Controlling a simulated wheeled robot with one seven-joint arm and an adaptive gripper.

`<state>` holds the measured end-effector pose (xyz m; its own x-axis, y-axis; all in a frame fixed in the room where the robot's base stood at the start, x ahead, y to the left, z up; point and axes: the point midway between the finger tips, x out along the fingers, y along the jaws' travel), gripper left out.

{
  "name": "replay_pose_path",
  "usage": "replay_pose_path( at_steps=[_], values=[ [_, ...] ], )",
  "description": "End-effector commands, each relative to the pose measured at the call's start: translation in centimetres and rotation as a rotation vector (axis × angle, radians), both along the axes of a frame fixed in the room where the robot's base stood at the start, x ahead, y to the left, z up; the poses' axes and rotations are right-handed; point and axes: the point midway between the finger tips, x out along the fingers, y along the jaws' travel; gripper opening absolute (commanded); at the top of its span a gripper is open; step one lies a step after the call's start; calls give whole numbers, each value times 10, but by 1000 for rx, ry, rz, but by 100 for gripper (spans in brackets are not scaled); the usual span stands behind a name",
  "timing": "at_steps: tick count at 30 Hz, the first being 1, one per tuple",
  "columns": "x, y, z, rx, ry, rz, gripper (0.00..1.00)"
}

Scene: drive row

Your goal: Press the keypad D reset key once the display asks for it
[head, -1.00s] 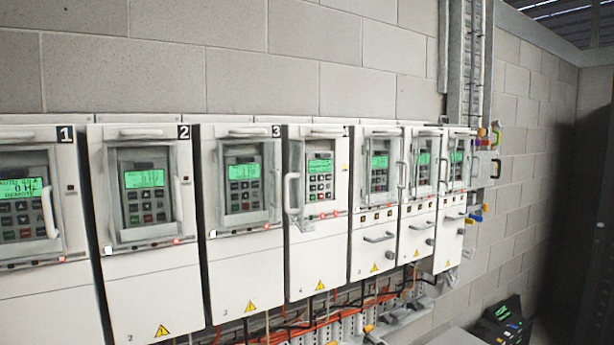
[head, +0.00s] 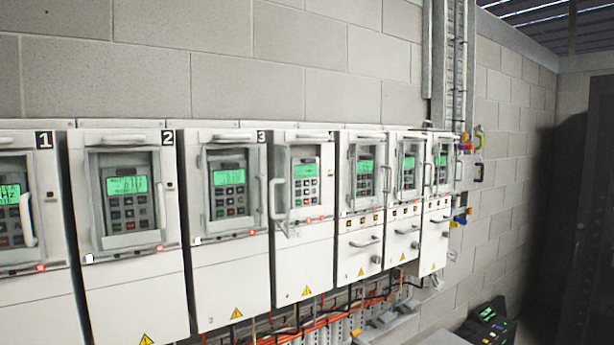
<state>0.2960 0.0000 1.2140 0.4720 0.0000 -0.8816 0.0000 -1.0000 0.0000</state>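A row of white drive cabinets hangs on the wall in the head view, each with a keypad and a lit green display behind a framed window. The fourth cabinet (head: 304,262) has its window door swung open, with its handle (head: 279,198) standing out at the left. Its keypad (head: 305,185) is uncovered, with a green display (head: 305,171) above small keys. The display text is too small to read. No letter D label is legible, so I cannot tell which keypad is D. My gripper is not in view.
Cabinets one (head: 35,285), two (head: 135,280) and three (head: 232,270) stand to the left with closed windows. Several narrower cabinets stand to the right. Orange and black cables (head: 290,335) run below. A dark device (head: 488,322) sits low at the right, near a dark cabinet (head: 590,220).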

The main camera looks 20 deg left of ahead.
Motion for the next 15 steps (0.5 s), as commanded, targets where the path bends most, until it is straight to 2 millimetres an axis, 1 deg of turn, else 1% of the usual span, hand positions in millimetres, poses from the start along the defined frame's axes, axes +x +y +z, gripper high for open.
replay_pose_path(
  at_steps=[5,15],
  values=[
    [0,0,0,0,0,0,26],
    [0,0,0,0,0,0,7]
  ],
)
